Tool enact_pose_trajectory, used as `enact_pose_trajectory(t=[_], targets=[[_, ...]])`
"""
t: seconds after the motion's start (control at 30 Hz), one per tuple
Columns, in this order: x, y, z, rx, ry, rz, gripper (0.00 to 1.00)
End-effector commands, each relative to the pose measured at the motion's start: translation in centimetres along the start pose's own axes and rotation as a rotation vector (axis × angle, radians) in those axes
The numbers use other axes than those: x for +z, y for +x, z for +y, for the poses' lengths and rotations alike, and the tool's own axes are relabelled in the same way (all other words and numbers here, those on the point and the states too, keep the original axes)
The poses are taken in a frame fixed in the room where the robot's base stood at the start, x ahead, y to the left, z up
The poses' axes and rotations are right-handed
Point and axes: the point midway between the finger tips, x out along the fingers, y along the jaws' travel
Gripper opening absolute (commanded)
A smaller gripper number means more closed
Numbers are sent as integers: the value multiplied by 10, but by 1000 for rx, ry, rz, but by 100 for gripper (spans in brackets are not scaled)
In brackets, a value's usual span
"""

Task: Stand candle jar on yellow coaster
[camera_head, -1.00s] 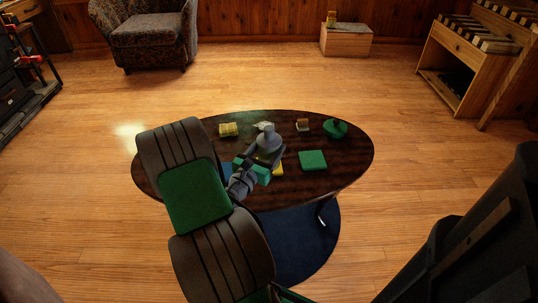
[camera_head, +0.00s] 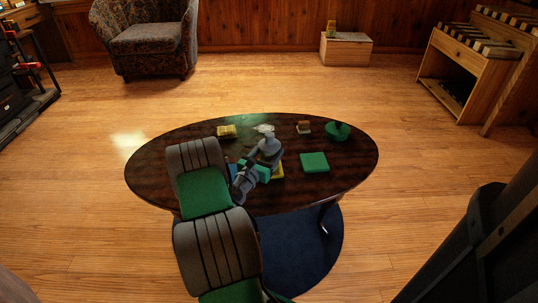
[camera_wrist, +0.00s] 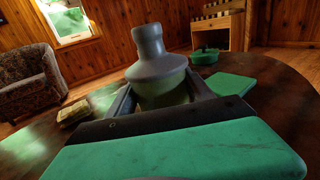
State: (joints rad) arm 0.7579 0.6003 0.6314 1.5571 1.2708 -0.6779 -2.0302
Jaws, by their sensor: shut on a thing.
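The candle jar (camera_head: 269,150) has a grey knobbed lid over a dull green body and is upright. In the wrist view the jar (camera_wrist: 160,72) stands between my fingers, and my gripper (camera_head: 256,168) is shut on it. The yellow coaster (camera_head: 279,171) lies on the dark oval table, partly hidden behind my gripper and the jar. The jar overlaps the coaster's far left side in the head view. I cannot tell whether the jar touches the coaster or is just above it. The coaster does not show clearly in the wrist view.
A green square coaster (camera_head: 314,162) lies to the right on the table (camera_head: 345,160). Behind are a yellow block (camera_head: 227,131), a white item (camera_head: 264,128), a small brown-and-white item (camera_head: 303,127) and a green round object (camera_head: 337,131). A blue piece (camera_head: 232,169) shows left of my gripper.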

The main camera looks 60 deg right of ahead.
Motion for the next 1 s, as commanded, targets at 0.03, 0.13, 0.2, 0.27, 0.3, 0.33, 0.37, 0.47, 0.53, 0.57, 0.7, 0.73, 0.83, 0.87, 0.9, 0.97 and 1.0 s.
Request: enact_pose_trajectory(t=[0.03,0.13,0.2,0.27,0.3,0.33,0.37,0.47,0.53,0.57,0.7,0.73,0.83,0.87,0.9,0.97,1.0], targets=[[2,0,0,0,1,-2,38],[0,0,0,0,0,-2,38],[-2,0,0,0,0,-2,38],[-2,0,0,0,0,0,65],[-2,0,0,0,0,0,69],[-2,0,0,0,0,0,71],[-2,0,0,0,0,0,74],[-2,0,0,0,0,0,82],[-2,0,0,0,0,0,82],[-2,0,0,0,0,0,82],[-1,0,0,0,0,0,82],[0,0,0,0,0,0,82],[1,-8,1,3,-2,3,82],[1,-13,2,4,-2,4,82],[2,-21,2,4,-3,4,82],[3,-36,2,7,-5,3,82],[3,-47,2,7,-5,5,82]])
